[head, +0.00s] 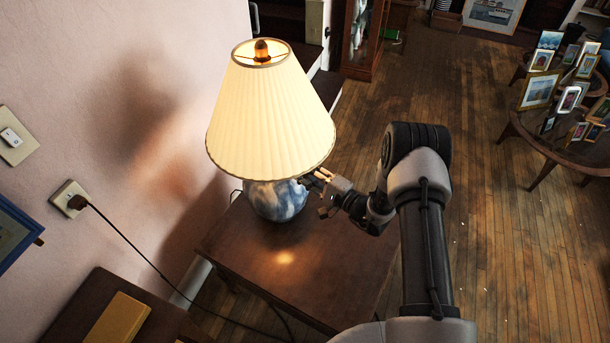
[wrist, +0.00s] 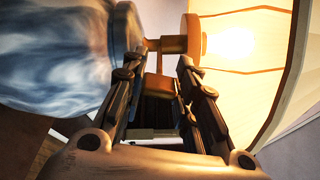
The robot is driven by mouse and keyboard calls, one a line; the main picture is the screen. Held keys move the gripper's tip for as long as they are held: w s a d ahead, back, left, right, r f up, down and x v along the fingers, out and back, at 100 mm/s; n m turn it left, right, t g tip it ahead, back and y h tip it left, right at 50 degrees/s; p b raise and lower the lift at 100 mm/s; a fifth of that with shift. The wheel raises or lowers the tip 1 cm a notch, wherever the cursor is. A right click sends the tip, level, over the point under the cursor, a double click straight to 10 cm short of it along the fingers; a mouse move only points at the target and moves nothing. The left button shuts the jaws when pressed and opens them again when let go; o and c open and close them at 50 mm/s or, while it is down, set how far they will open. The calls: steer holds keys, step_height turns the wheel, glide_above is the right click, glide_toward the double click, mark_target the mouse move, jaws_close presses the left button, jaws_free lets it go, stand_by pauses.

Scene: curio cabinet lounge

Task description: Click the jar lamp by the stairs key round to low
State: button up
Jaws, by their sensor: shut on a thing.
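The jar lamp has a blue-and-white marbled jar base (head: 277,201) and a lit, pleated cream shade (head: 268,110). It stands upright on a small wooden table. In the wrist view the jar (wrist: 55,50) is at left, the copper-coloured socket (wrist: 172,45) in the middle and the glowing bulb (wrist: 230,42) inside the shade at right. My gripper (head: 314,179) reaches in under the shade's right rim. In the wrist view my gripper (wrist: 162,64) is shut on the small brown key (wrist: 159,86) beside the socket; its fingers partly hide it. Which setting the key points to cannot be told.
The wooden table (head: 225,245) is bare around the lamp. A pink wall with a socket and plug (head: 75,201) is at left. A yellow book (head: 118,320) lies front left. A round table (head: 540,140) with several framed pictures stands right. Wooden floor (head: 500,235) is open between.

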steer(key=n+b, duration=0.1)
steer(key=n, duration=0.1)
steer(key=n+b, duration=0.2)
steer(key=n, duration=0.1)
steer(key=n+b, duration=0.2)
steer(key=shift+f, duration=0.25)
steer(key=n+b, duration=0.1)
steer(key=n, duration=0.4)
steer(key=shift+r+b, duration=0.1)
steer(key=shift+b, duration=0.3)
steer(key=n, duration=0.4)
steer(key=shift+w+d, duration=0.1)
steer(key=shift+n, duration=2.4)
steer(key=shift+w, duration=0.1)
steer(key=o, duration=1.1)
steer(key=shift+c, duration=0.2)
